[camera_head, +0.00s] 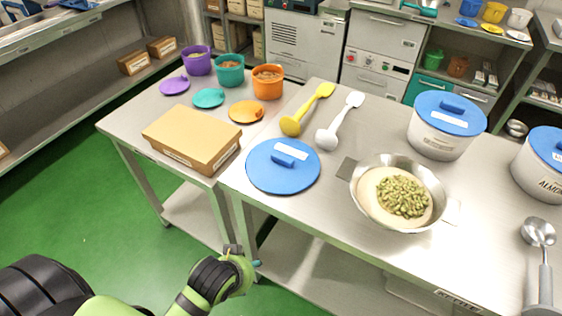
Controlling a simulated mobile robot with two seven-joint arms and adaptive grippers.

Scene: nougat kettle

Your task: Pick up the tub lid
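A round blue tub lid (262,178) with a raised blue handle and a white label lies flat near the front left of the steel table (330,215). My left arm comes in from the lower left, and its gripper (244,260) is low, in front of the table edge, below and apart from the lid. Its fingers are mostly hidden by the wrist, so I cannot tell whether they are open. My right gripper is not in view.
A steel bowl (436,184) of cream and green nuts stands right of the lid. Yellow (306,110) and white (341,120) spoons lie behind it. A cardboard box (191,137) sits to the left. Blue-lidded white tubs (437,142) stand at the right.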

